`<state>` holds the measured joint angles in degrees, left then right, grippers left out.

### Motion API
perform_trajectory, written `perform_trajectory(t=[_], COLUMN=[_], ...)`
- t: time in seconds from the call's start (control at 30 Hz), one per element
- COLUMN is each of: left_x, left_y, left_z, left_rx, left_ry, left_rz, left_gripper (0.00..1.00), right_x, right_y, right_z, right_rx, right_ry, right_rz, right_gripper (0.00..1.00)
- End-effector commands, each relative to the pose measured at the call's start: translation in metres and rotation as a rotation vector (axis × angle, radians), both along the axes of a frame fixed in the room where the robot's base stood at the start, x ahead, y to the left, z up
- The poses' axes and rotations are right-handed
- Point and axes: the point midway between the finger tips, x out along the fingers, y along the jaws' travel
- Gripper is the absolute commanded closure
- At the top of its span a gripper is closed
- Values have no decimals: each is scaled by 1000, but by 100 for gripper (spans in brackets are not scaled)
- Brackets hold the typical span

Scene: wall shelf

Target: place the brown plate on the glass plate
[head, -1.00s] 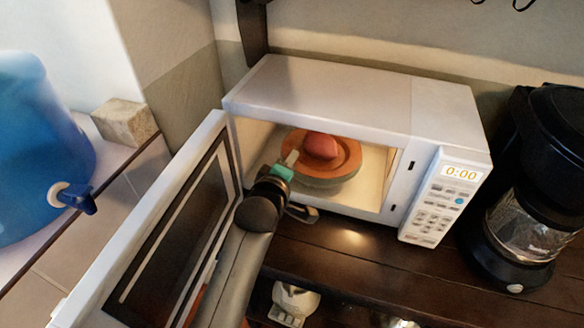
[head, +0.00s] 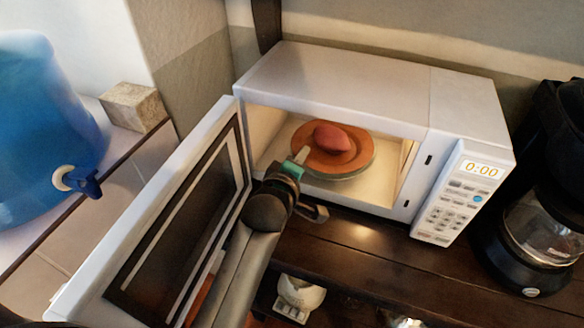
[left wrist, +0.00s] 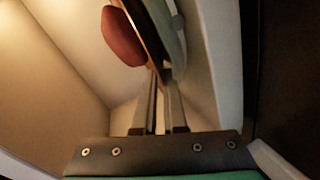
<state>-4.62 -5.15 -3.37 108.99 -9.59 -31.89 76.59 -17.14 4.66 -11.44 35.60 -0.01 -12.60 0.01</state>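The brown plate (head: 352,161) is inside the open microwave, with a reddish rounded item (head: 331,137) on it. It sits low over the glass plate (head: 347,177), whose pale rim shows below and to the right; whether they touch all round is hard to tell. My left gripper (head: 303,155) reaches in through the door opening to the brown plate's near-left edge. In the left wrist view the fingers (left wrist: 160,90) are close together with the brown plate's rim (left wrist: 154,50) at their tips, and the pale glass plate (left wrist: 172,45) is just beside it. My right gripper is out of view.
The microwave (head: 335,85) has its door (head: 185,225) swung open at left, close to my left arm. A coffee maker (head: 545,215) stands at right. A blue water container (head: 45,130) and a block (head: 135,106) are on the left ledge.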

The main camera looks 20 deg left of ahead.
Motion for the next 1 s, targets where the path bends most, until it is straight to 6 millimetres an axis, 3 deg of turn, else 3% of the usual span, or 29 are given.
perform_trajectory(t=[0.4,0.6,1.0], left_x=[-67,-90,-103], left_y=[0,0,0], left_z=[19,28,33], left_rx=[0,1,2], left_ry=[8,4,-2], left_rz=[3,2,2], left_gripper=[82,82,82], right_x=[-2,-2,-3], right_y=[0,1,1], right_z=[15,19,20], right_rx=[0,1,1], right_ry=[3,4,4], right_rz=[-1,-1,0], right_gripper=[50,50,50])
